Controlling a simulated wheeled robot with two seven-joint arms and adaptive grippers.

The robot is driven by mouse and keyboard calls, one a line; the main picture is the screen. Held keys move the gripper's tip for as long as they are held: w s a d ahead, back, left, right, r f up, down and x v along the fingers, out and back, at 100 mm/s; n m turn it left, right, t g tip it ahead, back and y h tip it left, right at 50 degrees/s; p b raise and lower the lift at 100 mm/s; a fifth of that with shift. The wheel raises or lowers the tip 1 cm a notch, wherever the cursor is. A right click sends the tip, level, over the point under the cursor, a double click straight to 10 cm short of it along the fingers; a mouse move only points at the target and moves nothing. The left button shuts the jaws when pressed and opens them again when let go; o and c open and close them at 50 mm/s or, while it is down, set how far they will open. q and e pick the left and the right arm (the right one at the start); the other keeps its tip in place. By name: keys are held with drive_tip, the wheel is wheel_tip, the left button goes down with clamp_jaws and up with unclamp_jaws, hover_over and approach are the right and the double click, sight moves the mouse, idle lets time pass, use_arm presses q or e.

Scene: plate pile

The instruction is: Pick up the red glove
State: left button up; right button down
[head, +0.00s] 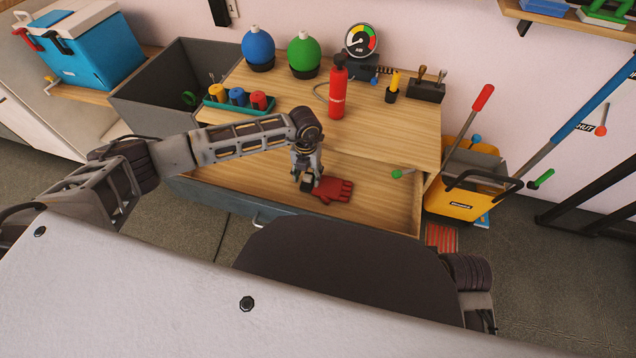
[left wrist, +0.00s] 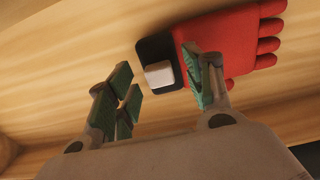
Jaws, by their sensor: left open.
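The red glove (head: 334,190) lies flat on the wooden bottom of the open drawer (head: 250,173), its fingers pointing right. Its black cuff with a white patch shows in the left wrist view, where the red part of the glove (left wrist: 236,42) fills the upper right. My left gripper (head: 308,183) is over the cuff end of the glove, pointing down. In the left wrist view its green-padded fingers (left wrist: 165,92) are apart, with the cuff and white patch beyond the gap. Nothing is held. My right gripper is not in view.
On the bench top behind stand a red extinguisher-like bottle (head: 337,92), a blue globe (head: 258,48), a green globe (head: 304,54) and a teal tray (head: 240,109). A yellow bucket (head: 466,190) stands right.

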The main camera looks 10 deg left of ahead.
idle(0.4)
use_arm(q)
drive_tip(key=shift+f, duration=0.1)
clamp_jaws()
